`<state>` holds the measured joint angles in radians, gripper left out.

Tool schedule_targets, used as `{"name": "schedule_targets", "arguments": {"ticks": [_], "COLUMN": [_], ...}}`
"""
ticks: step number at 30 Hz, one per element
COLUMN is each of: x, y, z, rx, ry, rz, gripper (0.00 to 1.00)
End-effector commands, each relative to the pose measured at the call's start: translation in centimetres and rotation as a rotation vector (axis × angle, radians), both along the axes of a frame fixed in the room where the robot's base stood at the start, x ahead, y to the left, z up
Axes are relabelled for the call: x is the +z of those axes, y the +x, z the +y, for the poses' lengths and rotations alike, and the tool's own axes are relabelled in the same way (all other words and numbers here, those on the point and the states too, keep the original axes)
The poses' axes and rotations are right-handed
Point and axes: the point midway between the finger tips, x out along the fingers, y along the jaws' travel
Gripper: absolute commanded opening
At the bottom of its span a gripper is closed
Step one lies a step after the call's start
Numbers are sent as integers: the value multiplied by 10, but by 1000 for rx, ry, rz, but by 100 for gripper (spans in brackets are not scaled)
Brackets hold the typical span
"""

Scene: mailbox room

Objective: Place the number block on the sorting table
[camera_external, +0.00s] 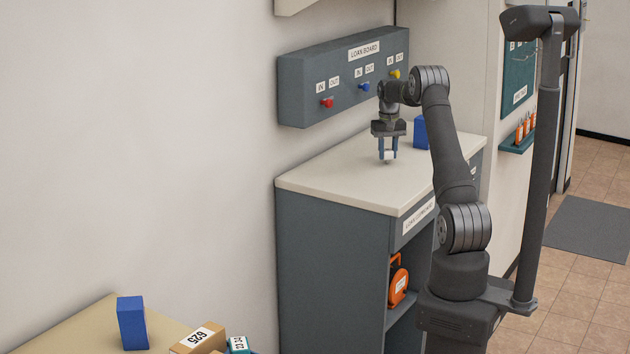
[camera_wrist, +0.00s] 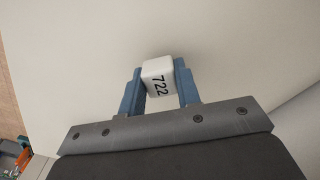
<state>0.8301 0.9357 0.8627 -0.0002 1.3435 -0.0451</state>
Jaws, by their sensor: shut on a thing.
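My gripper (camera_external: 387,155) points down over the pale top of the grey cupboard. In the wrist view my gripper (camera_wrist: 158,86) is shut on a white number block (camera_wrist: 157,70) marked 722, held between its two blue fingers. The number block (camera_external: 388,155) shows small and pale between the fingertips in the external view. I cannot tell whether it touches the cupboard top. No surface in view is labelled as the sorting table; a tan table (camera_external: 75,333) at the lower left may be it.
The cupboard top (camera_external: 330,175) is mostly clear, with a blue block (camera_external: 420,133) at its back. A loan board (camera_external: 345,78) with coloured knobs hangs on the wall above. On the tan table are a blue block (camera_external: 132,323), a box marked 625 (camera_external: 198,339) and a small teal-edged block (camera_external: 238,344).

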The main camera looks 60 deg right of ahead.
Motion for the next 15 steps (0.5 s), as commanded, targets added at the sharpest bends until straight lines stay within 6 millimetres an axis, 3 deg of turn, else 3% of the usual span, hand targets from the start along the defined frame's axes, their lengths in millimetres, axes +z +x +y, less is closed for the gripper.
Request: {"name": "schedule_targets", "arguments": {"ticks": [6,7,9,10,15], "x": [-3,-3,-3,-3,-3], "y": [0,0,0,0,0], "z": [0,0,0,0,0], "rx": [0,0,0,0,0], "ry": [1,1,1,1,1], "rz": [1,1,1,1,1], "gripper": [9,34,48,52,52]}}
